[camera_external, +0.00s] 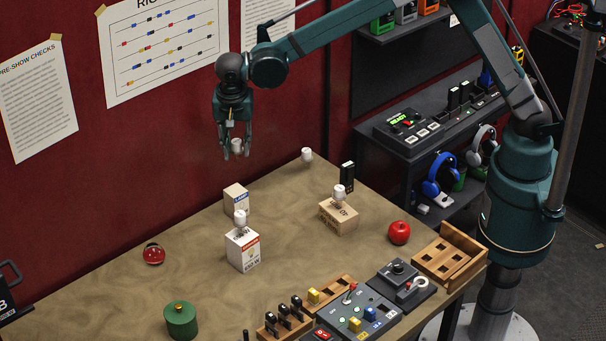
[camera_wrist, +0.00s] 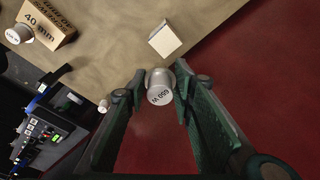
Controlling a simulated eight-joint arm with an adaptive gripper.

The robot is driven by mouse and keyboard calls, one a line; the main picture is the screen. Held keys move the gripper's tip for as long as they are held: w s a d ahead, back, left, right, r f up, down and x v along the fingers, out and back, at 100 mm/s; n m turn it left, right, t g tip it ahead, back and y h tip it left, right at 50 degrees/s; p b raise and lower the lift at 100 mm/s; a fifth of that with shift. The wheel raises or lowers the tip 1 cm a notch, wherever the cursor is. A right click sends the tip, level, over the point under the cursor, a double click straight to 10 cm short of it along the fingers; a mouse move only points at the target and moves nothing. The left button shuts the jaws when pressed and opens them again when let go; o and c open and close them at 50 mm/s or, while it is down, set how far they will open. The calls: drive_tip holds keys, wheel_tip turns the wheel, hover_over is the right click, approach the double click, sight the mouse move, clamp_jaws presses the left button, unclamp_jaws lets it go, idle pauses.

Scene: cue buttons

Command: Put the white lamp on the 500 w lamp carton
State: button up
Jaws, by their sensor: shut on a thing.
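My gripper (camera_external: 232,150) is shut on a white lamp (camera_external: 237,145), held high above the table's back edge. In the wrist view my gripper (camera_wrist: 164,92) grips its sides, and the lamp's end (camera_wrist: 160,95) seems to read 650 W. Another white lamp (camera_external: 307,155) stands at the table's far corner. One white lamp (camera_external: 240,217) sits on a white carton (camera_external: 242,250); another (camera_external: 339,191) sits on a brown carton (camera_external: 338,217) marked 40 mm in the wrist view (camera_wrist: 47,25). A smaller pale carton (camera_external: 236,199) marked LAMP has a bare top. I cannot read 500 w on any carton.
Control panels (camera_external: 358,312) and wooden racks (camera_external: 449,256) fill the front right. The left middle is mostly clear.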

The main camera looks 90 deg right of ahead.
drive_tip(key=shift+w+a+r, duration=0.3)
drive_tip(key=shift+w+a, duration=0.1)
drive_tip(key=shift+w, duration=0.2)
hover_over(235, 190)
drive_tip(key=shift+s+f, duration=0.1)
drive_tip(key=shift+f, duration=3.05)
drive_tip(key=shift+f, duration=0.1)
drive_tip(key=shift+f+p, duration=0.35)
drive_tip(key=shift+f, duration=1.4)
drive_tip(key=shift+f, duration=0.15)
drive_tip(key=o, duration=0.9)
drive_tip(key=shift+r, duration=0.2)
